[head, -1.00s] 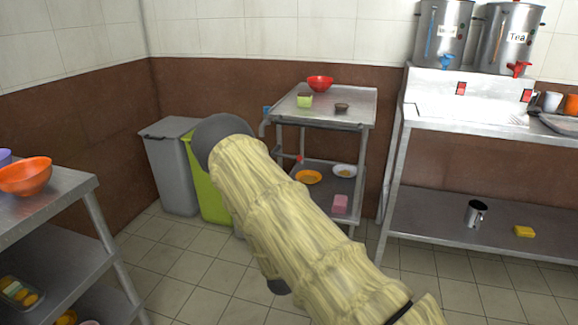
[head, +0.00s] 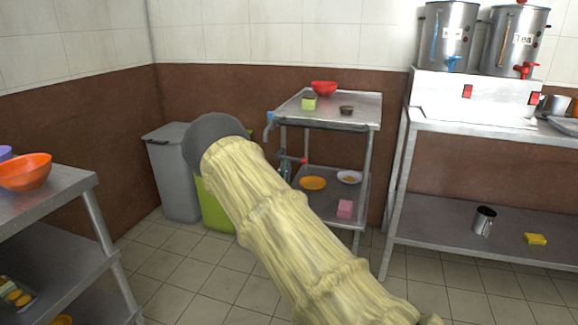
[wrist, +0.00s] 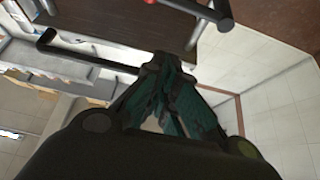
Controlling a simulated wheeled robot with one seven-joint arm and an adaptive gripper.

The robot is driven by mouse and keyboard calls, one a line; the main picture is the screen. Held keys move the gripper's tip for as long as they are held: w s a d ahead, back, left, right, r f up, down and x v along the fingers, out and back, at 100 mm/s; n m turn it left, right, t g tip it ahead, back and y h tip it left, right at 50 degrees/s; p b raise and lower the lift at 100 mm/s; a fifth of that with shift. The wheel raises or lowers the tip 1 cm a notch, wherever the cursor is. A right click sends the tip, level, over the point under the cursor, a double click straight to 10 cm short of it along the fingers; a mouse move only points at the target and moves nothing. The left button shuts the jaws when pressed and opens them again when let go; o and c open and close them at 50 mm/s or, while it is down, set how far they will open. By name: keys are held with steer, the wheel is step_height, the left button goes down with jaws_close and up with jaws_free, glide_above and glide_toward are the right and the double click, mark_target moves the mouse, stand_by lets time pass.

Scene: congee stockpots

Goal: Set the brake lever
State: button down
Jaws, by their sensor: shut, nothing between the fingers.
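A small red-tipped lever (head: 302,161) shows at the left side of the metal trolley (head: 362,108), between its top and lower shelf; I take it for the brake lever. In the wrist view a red piece at the top edge sits by a dark rod (wrist: 185,8), but I cannot tell whether it is the same lever. My gripper (wrist: 172,65) is shut and empty, its teal-padded fingers meeting near a long black bar (wrist: 90,58). I cannot tell whether they touch it. My arm covers part of the trolley's left side in the head view.
The trolley carries a red bowl (head: 324,88) and several small items. A grey bin (head: 172,175) and a green bin (head: 214,212) stand left of it. A steel counter (head: 400,190) is at right, and a shelf unit (head: 70,200) at front left. Tiled floor lies between.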

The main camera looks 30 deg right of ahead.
step_height(320, 180, up, 5)
steer(key=b, duration=0.2)
glide_above(291, 159)
steer(key=s+a, duration=0.1)
steer(key=s, duration=0.2)
steer(key=shift+w+d+f+b, duration=0.1)
steer(key=shift+f+b, duration=0.35)
steer(key=shift+f, duration=1.7)
steer(key=shift+f+m+g, duration=0.2)
steer(key=shift+m+g, duration=0.2)
